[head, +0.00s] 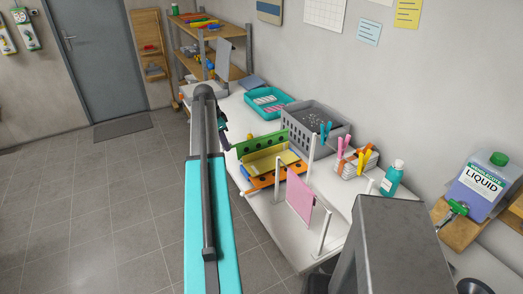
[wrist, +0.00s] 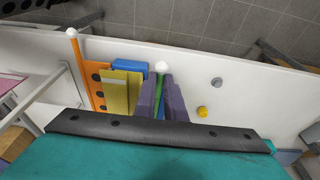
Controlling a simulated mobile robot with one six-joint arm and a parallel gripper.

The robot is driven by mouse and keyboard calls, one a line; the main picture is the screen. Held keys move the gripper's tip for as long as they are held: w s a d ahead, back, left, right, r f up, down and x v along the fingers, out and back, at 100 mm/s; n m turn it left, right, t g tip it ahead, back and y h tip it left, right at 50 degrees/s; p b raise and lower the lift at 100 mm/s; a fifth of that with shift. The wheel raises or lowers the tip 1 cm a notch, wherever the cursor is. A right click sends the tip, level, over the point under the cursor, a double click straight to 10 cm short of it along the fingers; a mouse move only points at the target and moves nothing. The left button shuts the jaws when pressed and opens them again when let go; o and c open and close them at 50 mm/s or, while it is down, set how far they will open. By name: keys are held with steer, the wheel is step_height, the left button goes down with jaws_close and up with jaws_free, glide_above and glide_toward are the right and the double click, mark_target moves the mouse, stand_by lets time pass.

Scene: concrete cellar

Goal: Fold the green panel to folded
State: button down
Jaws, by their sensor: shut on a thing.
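The green panel (head: 258,144) stands upright on the white table, with a row of dark holes along it. In the wrist view the green panel (wrist: 160,103) shows edge-on as a thin strip. My gripper (wrist: 161,100) has its two purple fingers shut on that strip, beside a white-knobbed post. Yellow pieces (head: 260,162) lie between the two panels. In the head view my arm hides part of the gripper.
A grey crate (head: 318,130) and a teal tray (head: 263,107) stand behind the panels. A pink sheet (head: 300,197) hangs on a white frame at the front. A teal bottle (head: 391,180) and clothes pegs are at the right.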

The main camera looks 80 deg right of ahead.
steer(key=shift+s+a+r, duration=0.15)
steer(key=shift+a, duration=0.05)
stand_by(0.3)
steer(key=shift+s+a+r, duration=0.15)
steer(key=shift+s+a, duration=0.55)
steer(key=shift+a, duration=0.15)
steer(key=shift+s+a, duration=0.1)
steer(key=shift+s+a+f, duration=0.2)
steer(key=shift+s+a, duration=0.45)
steer(key=shift+a, duration=0.2)
steer(key=shift+s+a+f, duration=0.45)
steer(key=shift+s+a, duration=0.25)
steer(key=shift+a, duration=0.1)
steer(key=shift+f, duration=0.1)
